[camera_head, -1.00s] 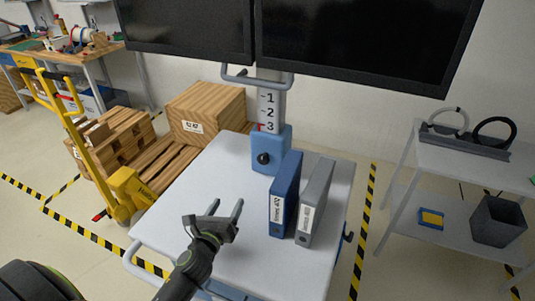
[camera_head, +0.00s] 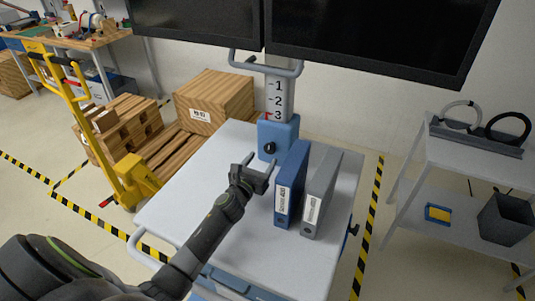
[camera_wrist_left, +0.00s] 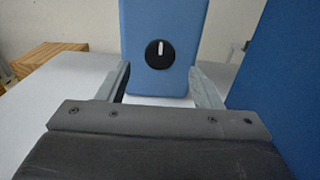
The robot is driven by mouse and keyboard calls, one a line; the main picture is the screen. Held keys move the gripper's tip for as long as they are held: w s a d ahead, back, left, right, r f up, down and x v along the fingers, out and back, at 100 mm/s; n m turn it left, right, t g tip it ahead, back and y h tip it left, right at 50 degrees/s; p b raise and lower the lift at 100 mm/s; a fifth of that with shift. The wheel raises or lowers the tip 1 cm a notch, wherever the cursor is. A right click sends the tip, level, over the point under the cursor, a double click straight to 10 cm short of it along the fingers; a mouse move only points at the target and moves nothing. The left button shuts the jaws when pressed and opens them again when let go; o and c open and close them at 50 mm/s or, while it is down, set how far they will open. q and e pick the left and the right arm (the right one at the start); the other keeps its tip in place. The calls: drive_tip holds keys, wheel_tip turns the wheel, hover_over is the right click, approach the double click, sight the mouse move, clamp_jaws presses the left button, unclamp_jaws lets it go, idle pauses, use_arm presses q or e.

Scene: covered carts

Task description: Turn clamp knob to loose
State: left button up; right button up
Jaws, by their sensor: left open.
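The black clamp knob (camera_head: 270,147) sits on the front of the blue clamp block (camera_head: 283,133) at the foot of the column. In the left wrist view the knob (camera_wrist_left: 160,53) is round, and its white mark points about straight up. The blue block (camera_wrist_left: 183,85) fills the upper middle there. My left gripper (camera_head: 259,159) is open and empty. Its two fingers point at the block, with the knob ahead of them and between them in the picture. The fingers do not touch the knob. My right gripper is not in view.
A blue binder (camera_head: 292,185) and a grey binder (camera_head: 320,193) stand upright on the cart top (camera_head: 190,200), close to the right of my left gripper. The column (camera_head: 278,95) carries a 1-2-3 scale. Two dark monitors (camera_head: 375,40) hang above. The cart top's left side is clear.

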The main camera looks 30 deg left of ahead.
sight(269, 150)
use_arm(q)
drive_tip(key=shift+w+a+b, duration=0.2)
drive_tip(key=shift+w+b, duration=0.35)
drive_tip(key=shift+w, duration=2.1)
drive_tip(key=c, duration=1)
